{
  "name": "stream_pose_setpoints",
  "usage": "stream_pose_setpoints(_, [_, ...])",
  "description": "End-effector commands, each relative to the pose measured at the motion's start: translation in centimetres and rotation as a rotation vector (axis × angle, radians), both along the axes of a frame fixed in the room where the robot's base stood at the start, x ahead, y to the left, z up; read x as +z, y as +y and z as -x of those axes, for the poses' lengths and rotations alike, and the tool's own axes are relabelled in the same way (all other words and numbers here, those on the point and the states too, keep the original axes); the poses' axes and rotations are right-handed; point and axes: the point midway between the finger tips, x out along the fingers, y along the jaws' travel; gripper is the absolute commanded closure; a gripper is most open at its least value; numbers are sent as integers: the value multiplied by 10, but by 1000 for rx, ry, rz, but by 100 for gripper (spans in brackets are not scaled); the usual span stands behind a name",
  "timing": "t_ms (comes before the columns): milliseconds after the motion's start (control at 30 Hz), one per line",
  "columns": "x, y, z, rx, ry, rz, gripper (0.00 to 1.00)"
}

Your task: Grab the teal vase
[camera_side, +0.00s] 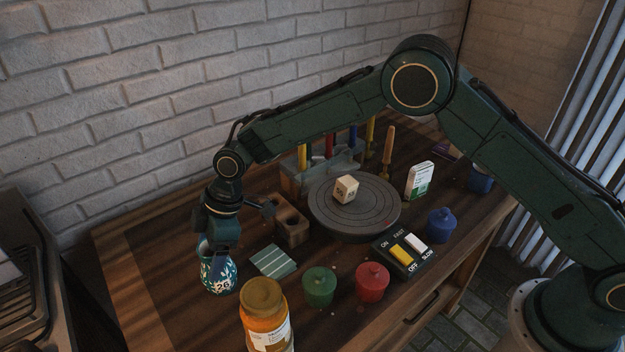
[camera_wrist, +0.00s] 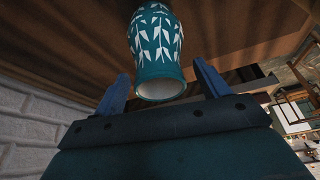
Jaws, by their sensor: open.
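The teal vase (camera_side: 219,275), with a white leaf pattern, stands at the left front of the wooden table in the side view. In the wrist view the vase (camera_wrist: 156,45) shows its pale open mouth towards my gripper (camera_wrist: 162,88). The two blue fingers are apart, one to each side of the vase's mouth. In the side view my gripper (camera_side: 221,250) is directly above the vase and overlaps its upper part. My gripper is open. I cannot tell whether a finger touches the vase.
Close by are a green striped tile (camera_side: 273,261), an orange jar (camera_side: 264,318) and a brown block (camera_side: 291,222). Green (camera_side: 319,287) and red (camera_side: 372,282) pots, a switch box (camera_side: 404,256) and a round turntable (camera_side: 375,215) lie to the right. The table is bare left of the vase.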

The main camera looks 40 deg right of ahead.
Motion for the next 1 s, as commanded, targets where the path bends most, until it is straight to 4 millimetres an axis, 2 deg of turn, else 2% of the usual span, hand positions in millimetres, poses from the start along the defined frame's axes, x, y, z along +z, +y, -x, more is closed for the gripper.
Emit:
stream_pose_setpoints(167, [-11, 4, -1, 1, 0, 0, 26])
stream_pose_setpoints(667, [-11, 4, -1, 0, 0, 0, 26])
stream_pose_setpoints(1000, [-11, 4, -1, -1, 1, 1, 91])
